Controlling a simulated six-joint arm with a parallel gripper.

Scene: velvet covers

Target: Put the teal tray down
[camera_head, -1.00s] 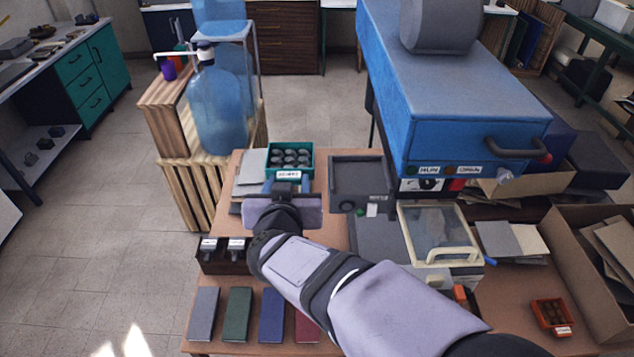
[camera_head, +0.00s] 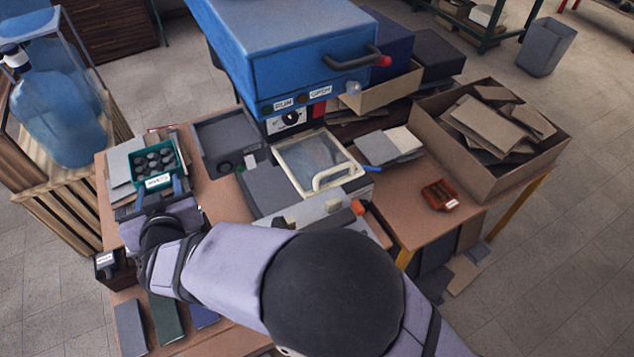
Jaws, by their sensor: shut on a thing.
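The teal tray (camera_head: 178,172) is at the left of the table and holds several dark round pieces. A white label is on its near side. My gripper (camera_head: 159,190) is at that near side, with its blue fingers by the label, shut on the tray. The wrist hides part of the grip. I cannot tell whether the tray's underside touches the table or the sheets beside it.
Grey sheets (camera_head: 121,165) lie left of the tray, and a dark square tray (camera_head: 228,138) stands to its right. The blue machine (camera_head: 290,50) rises behind. Coloured slabs (camera_head: 165,318) lie at the front. A small orange tray (camera_head: 440,194) is at the right.

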